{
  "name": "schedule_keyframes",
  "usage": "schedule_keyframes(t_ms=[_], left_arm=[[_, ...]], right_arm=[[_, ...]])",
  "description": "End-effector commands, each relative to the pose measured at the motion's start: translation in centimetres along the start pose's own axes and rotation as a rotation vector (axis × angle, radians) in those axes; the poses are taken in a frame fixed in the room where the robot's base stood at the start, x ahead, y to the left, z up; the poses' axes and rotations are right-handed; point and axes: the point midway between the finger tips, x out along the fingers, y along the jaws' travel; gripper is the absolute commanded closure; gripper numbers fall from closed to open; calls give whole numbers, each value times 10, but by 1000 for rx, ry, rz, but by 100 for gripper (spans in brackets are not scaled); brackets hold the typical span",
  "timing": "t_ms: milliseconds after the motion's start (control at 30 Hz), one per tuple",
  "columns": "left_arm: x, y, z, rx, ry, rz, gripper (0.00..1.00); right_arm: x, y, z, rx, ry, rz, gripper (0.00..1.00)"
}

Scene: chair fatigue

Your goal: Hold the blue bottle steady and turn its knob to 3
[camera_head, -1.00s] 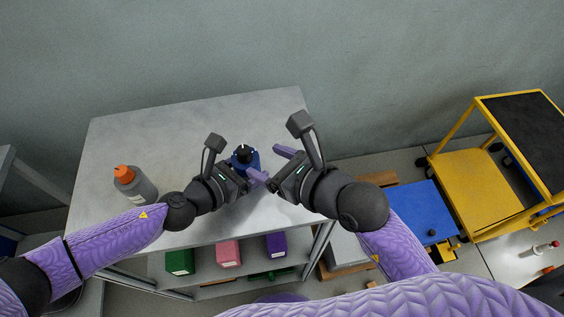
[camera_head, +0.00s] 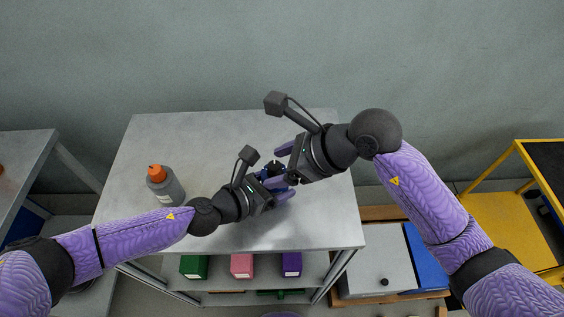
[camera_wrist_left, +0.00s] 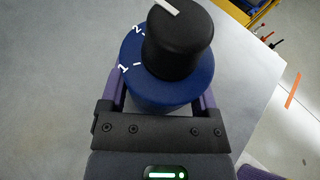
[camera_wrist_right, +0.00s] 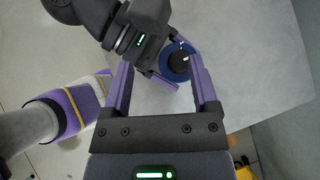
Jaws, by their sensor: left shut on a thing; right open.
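The blue bottle (camera_head: 266,173) stands on the grey table, partly hidden by my grippers. In the left wrist view its black knob (camera_wrist_left: 178,50) has a white pointer line aimed to the upper left, past the visible marks 1 and 2; mark 3 is not visible there. My left gripper (camera_wrist_left: 162,92) is shut on the blue bottle's body, one finger on each side. My right gripper (camera_head: 284,165) is open above the bottle. In the right wrist view the knob (camera_wrist_right: 180,60) shows between its fingers, nearer the right one; contact cannot be told.
A grey bottle with an orange cap (camera_head: 163,186) stands at the table's left. Green (camera_head: 194,267), pink (camera_head: 242,266) and purple (camera_head: 291,264) boxes sit on the shelf below. A yellow cart (camera_head: 508,228) stands at the right. The table's back part (camera_head: 215,130) is clear.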

Motion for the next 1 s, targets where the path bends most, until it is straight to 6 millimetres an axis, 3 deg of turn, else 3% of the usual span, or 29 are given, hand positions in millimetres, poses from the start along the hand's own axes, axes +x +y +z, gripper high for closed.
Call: schedule_keyframes(t_ms=[200, 300, 433, 567, 800, 1000], left_arm=[[0, 0, 0, 0, 0, 0, 100], [0, 0, 0, 0, 0, 0, 100], [0, 0, 0, -1, 0, 0, 100], [0, 0, 0, -1, 0, 0, 100], [0, 0, 0, -1, 0, 0, 100], [0, 0, 0, -1, 1, 0, 100]], right_arm=[[-40, -35, 24, -237, 268, 194, 24], [-60, -43, 30, -288, 341, 244, 24], [-70, -47, 33, -313, 382, 275, 24], [-53, -42, 25, -315, 387, 283, 24], [4, -29, 0, -313, 384, 280, 24], [30, -24, -12, -314, 384, 276, 24]])
